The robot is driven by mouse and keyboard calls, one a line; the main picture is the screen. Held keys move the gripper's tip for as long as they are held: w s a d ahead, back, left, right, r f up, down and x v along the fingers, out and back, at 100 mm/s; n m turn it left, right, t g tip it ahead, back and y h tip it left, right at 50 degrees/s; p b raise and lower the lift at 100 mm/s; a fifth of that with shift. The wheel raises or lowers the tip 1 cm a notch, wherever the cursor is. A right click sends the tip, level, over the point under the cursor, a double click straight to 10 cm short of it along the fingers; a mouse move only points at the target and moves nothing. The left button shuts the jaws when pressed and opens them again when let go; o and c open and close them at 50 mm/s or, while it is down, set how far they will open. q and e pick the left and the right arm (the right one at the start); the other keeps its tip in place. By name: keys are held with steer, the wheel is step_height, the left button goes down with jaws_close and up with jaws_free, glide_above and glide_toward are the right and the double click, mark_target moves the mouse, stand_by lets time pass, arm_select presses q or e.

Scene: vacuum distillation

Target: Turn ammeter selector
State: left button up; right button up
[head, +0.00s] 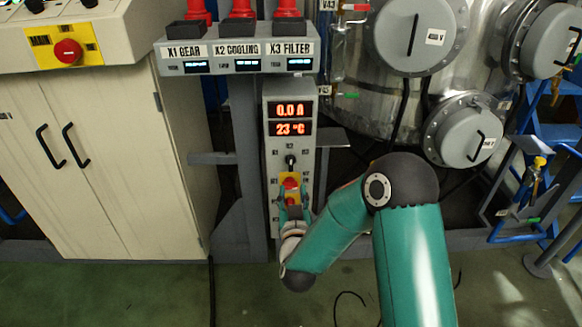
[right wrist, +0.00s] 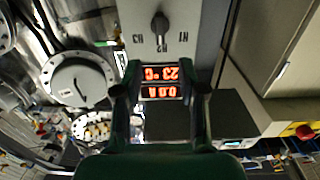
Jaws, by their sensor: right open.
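The ammeter selector (head: 290,160) is a small black knob on a narrow grey panel (head: 272,165), below two red displays (head: 291,119) reading 0.0 A and 23 °C. It stands upright, in line with the middle of three labels. In the right wrist view the picture is upside down, and the selector (right wrist: 160,27) shows beyond the fingertips, clear of them. My right gripper (head: 292,208) is in front of the lower panel, below the selector. In the right wrist view its two fingers (right wrist: 160,92) are apart with nothing between them. My left gripper is out of view.
A red switch on a yellow plate (head: 290,186) sits just below the selector, partly hidden by my gripper. A grey box (head: 237,60) labelled X1 GEAR, X2 COOLING and X3 FILTER stands above. A beige cabinet (head: 110,160) is left; a steel vessel (head: 365,113) is right.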

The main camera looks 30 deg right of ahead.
mark_target(291, 166)
steer(key=x, duration=1.2)
steer(key=shift+w, duration=0.15)
jaws_close()
